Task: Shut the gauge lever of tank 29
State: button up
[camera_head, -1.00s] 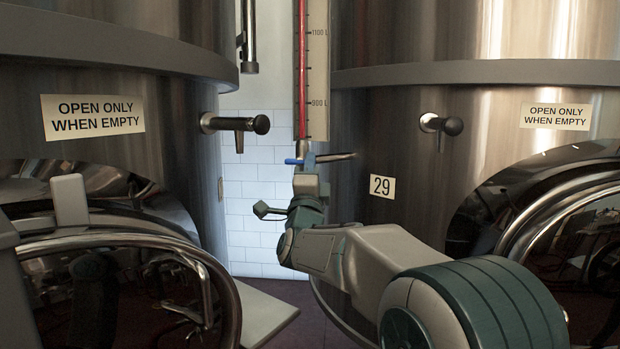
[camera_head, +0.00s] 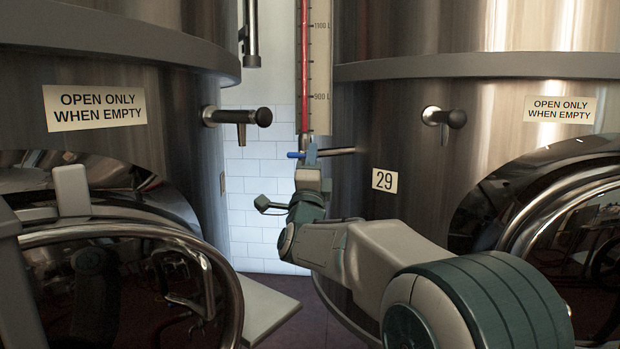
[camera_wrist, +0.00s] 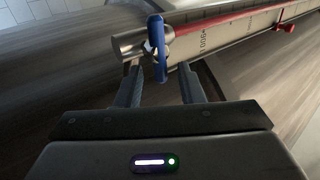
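The number plate 29 (camera_head: 384,180) is on the right steel tank (camera_head: 410,130). To its left, a horizontal pipe (camera_head: 338,151) leads from that tank to the foot of the gauge (camera_head: 320,70), a scale with a red column. The gauge lever (camera_head: 296,155) is a small blue handle at this foot. In the wrist view the blue lever (camera_wrist: 157,45) stands across the pipe end. My gripper (camera_wrist: 159,70) is open, its fingers on either side of the lever's near end with gaps showing. In the head view my gripper (camera_head: 311,158) is beside the lever and partly covers it.
Another steel tank (camera_head: 120,160) stands on the left. Black-handled taps stick out from the left tank (camera_head: 240,116) and from tank 29 (camera_head: 445,117). A red marker (camera_wrist: 286,27) sits further along the gauge. A tiled wall (camera_head: 255,180) shows between the tanks.

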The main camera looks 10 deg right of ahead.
jog(key=v, duration=1.3)
jog(key=shift+s+f+b, duration=0.2)
jog(key=shift+s+b, duration=0.05)
jog(key=shift+b, duration=0.2)
jog(key=s+d+f+n+g+y+p, duration=0.1)
jog(key=s+n+g+y+p, duration=0.7)
jog(key=s+n+g+p, duration=1.2)
jog(key=s+d+n+p, duration=0.1)
jog(key=s+p, duration=0.4)
jog(key=p, duration=0.2)
jog(key=shift+f+n+g, duration=0.3)
jog(key=shift+f+n, duration=0.1)
